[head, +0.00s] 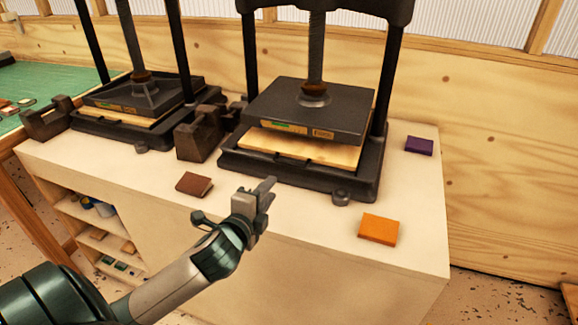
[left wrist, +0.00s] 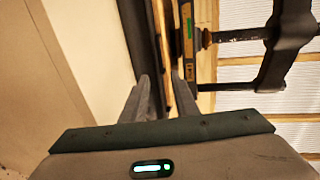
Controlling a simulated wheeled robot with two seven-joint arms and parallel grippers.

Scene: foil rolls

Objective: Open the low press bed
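Two dark screw presses stand on a pale cabinet top. The right press has a raised dark plate (head: 312,108) above a light wooden bed (head: 300,148), set in a dark base (head: 290,178). The left press (head: 140,95) has its plate close above a similar wooden bed (head: 122,114). My left gripper (head: 270,187) is in front of the right press's base, with its fingers a little apart and nothing between them. In the left wrist view the fingers (left wrist: 160,84) point at the press's dark front edge (left wrist: 147,45); contact cannot be told. My right gripper is out of view.
A brown block (head: 194,184) lies left of my gripper, an orange block (head: 379,229) at the front right, a purple block (head: 419,146) at the back right. Dark holders (head: 198,135) stand between the presses. Open shelves (head: 95,225) are below the top.

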